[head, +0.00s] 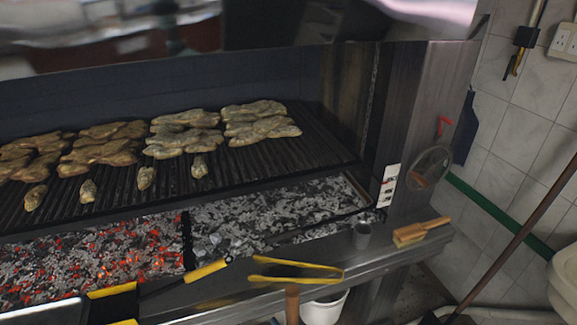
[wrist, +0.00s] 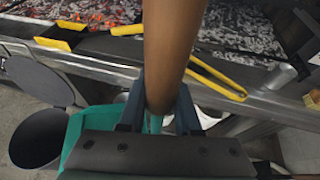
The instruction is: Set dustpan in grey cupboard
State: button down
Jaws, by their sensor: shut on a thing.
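In the wrist view my gripper (wrist: 158,108) is shut on a thick brown wooden handle (wrist: 173,45) that rises between its two dark fingers. Teal surfaces (wrist: 92,128) show beside and below the fingers; they look like part of the dustpan, but most of it is hidden behind my gripper. In the head view a brown handle tip (head: 292,303) shows at the bottom edge, likely the same handle, in front of the grill ledge. My gripper is not visible in the head view. I cannot identify a grey cupboard in either view.
The grill (head: 250,155) holds several pieces of meat above glowing coals (head: 100,255). Yellow tongs (head: 298,272), a cup (head: 362,235) and a wooden brush (head: 422,231) lie along its metal ledge. A white bucket (head: 323,310) stands below. A dark cylindrical container (wrist: 38,138) stands left.

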jog(key=shift+w+r, duration=0.1)
jog(key=s+f+m+t+h+b, duration=0.1)
jog(key=s+f+m+h+b, duration=0.2)
jog(key=s, duration=0.4)
jog(key=s+f+m+t+h+b, duration=0.1)
jog(key=s+f+m+h+b, duration=0.2)
jog(key=s, duration=0.3)
jog(key=shift+s+d+h+b, duration=0.3)
jog(key=shift+s+h, duration=0.1)
jog(key=shift+h, duration=0.1)
